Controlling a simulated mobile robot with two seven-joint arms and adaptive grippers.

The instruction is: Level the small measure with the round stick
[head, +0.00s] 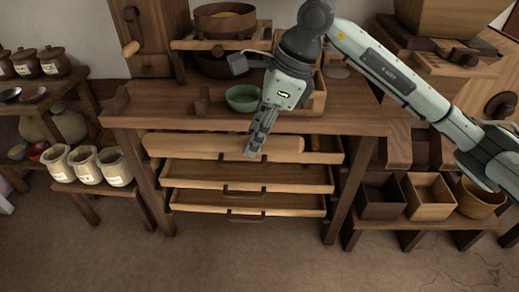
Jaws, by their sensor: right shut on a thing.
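The round stick (205,146) is a long pale wooden cylinder lying level across the picture, over the top drawer of the wooden bench. My right gripper (253,150) comes down from above and is shut on the stick, right of its middle. On the low stand at the right are a dark square box (384,205), a lighter square box (430,209) and a round tub (478,205). I cannot tell whether one of these is the small measure. My left gripper is not in view.
The bench top (160,103) holds a green bowl (242,98) close beside my right gripper. The middle drawer (205,184) and bottom drawer (215,209) stand pulled out below the stick. Several pale jars (114,166) stand at left. The floor in front is clear.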

